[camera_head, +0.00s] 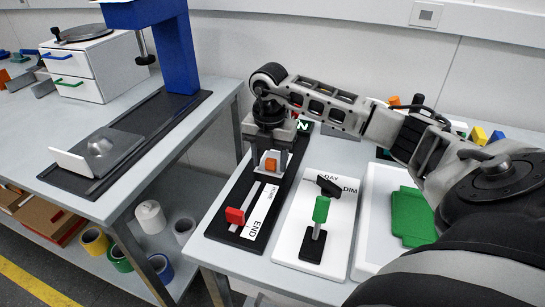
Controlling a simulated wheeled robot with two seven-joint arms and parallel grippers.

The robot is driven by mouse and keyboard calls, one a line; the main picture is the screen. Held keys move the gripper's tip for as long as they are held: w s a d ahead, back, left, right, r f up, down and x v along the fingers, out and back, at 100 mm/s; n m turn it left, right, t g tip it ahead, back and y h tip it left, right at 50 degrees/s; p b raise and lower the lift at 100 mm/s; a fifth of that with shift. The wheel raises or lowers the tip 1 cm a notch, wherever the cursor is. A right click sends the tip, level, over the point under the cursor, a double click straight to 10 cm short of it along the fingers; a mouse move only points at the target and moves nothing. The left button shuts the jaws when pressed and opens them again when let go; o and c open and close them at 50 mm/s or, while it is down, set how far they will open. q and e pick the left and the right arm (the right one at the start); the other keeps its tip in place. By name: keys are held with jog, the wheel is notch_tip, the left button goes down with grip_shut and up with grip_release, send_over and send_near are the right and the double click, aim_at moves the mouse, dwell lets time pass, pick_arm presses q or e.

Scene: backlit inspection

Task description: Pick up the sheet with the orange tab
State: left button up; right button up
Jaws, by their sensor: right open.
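The orange tab (271,164) stands up on a small white piece, seemingly the sheet (264,172), near the middle of a long black board (222,233). My right gripper (270,160) reaches down over it from the right. Its fingers are open and look to be on either side of the tab; I cannot tell whether they touch it. The rest of the sheet is hard to make out against the white labels. My left gripper is not in view.
To the right, a white panel (290,225) carries a green-handled slider (321,209). A white tray (371,225) holds a green piece (408,217). A blue-columned stand (178,50) is on the left table.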

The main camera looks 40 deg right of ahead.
jog(key=c, duration=1.1)
jog(key=shift+o, duration=0.2)
